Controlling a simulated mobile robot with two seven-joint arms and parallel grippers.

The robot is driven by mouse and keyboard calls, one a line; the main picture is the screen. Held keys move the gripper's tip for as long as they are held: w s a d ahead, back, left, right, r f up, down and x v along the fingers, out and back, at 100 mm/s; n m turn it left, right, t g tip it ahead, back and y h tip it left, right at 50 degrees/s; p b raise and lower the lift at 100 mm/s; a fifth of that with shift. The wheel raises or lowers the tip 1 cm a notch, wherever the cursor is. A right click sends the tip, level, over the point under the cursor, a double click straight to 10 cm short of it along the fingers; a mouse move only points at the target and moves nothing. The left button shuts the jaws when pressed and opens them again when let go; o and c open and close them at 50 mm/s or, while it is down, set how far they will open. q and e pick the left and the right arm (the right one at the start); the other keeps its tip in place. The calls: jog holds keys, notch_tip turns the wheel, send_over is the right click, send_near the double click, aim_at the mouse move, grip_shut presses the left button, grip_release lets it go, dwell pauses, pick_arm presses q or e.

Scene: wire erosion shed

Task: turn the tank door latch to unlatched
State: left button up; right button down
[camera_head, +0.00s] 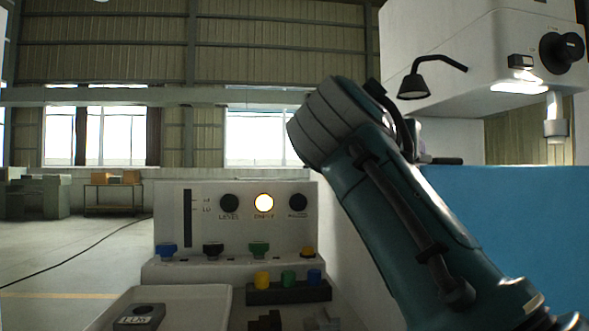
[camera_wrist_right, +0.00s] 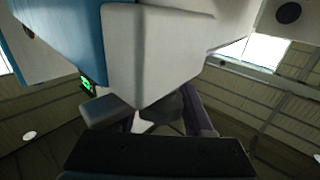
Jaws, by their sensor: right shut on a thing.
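The blue tank door (camera_head: 510,225) stands at the right in the head view, and a blue panel (camera_wrist_right: 65,35) shows at the upper left of the right wrist view. A short dark bar (camera_head: 446,160), which looks like part of the latch, shows at the door's top edge beside my right arm. My teal right arm hides most of that area and the gripper in the head view. In the right wrist view my right gripper (camera_wrist_right: 160,118) is shut on a dark grey piece (camera_wrist_right: 165,104), apparently the latch handle, below a white block (camera_wrist_right: 155,55). The latch's angle is unclear. My left gripper is out of view.
A white tray (camera_head: 205,305) is in front. A machine head (camera_head: 450,60) with a black lamp (camera_head: 413,87) overhangs the tank. Open floor lies at left.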

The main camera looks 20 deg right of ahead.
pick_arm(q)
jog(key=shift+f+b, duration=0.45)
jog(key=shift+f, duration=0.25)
pick_arm(e)
jog(key=shift+s+m+g+h, duration=0.15)
jog(key=shift+m+g+h, duration=0.3)
jog(key=shift+g, duration=0.25)
jog(key=shift+d, duration=0.1)
jog(key=shift+c, duration=1.4)
grip_release()
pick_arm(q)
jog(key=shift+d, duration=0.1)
